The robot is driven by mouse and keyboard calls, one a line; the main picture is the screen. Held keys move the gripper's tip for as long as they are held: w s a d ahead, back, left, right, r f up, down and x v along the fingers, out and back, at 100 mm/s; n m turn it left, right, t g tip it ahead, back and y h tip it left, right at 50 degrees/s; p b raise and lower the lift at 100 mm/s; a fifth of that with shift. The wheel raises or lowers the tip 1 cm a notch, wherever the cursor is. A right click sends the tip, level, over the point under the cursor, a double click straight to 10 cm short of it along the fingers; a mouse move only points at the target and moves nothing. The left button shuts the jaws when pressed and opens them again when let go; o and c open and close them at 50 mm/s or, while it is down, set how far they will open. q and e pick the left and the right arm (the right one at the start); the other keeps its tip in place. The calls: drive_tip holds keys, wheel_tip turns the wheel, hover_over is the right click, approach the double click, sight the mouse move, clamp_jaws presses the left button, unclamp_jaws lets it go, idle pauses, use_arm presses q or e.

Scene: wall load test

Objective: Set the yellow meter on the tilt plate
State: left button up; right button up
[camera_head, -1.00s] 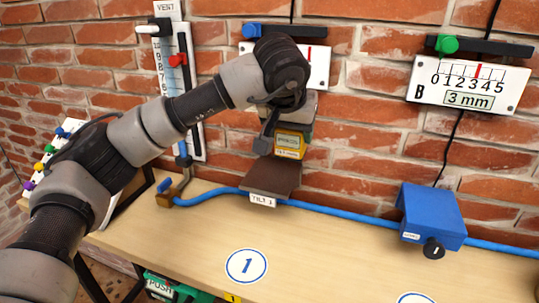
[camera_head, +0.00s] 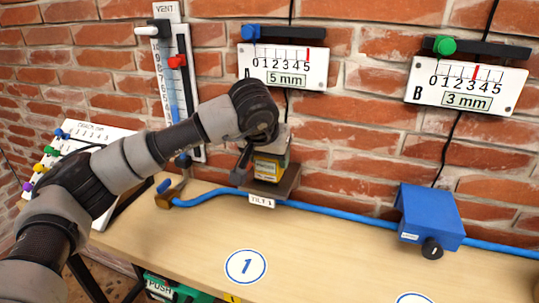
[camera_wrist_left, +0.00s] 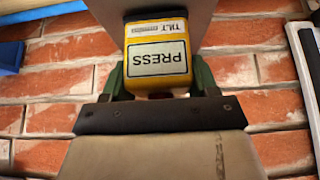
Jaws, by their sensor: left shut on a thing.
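The yellow meter (camera_head: 267,168) has a dark top and sits at the tilt plate (camera_head: 287,184), a dark brown plate with a white "TILT" label on its front. The meter's base appears to rest on the plate. My left gripper (camera_head: 270,148) is shut on the meter from above. In the left wrist view, the meter (camera_wrist_left: 157,52) shows its "PRESS" label upside down between the green fingers of my left gripper (camera_wrist_left: 159,82). The contact under the meter is hidden there. My right gripper is not in view.
Gauge A (camera_head: 285,67) reads 5 mm and gauge B (camera_head: 467,84) reads 3 mm on the brick wall. A blue box (camera_head: 430,215) with a black knob stands right. A blue hose (camera_head: 335,211) runs along the bench. The bench front (camera_head: 330,260) is clear.

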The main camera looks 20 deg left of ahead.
use_arm(q)
drive_tip(key=o, duration=1.1)
drive_tip(key=shift+f, duration=0.1)
drive_tip(key=shift+r, duration=0.35)
drive_tip(key=v, duration=1.1)
drive_tip(key=shift+s+r, duration=0.25)
drive_tip(key=shift+r, duration=0.05)
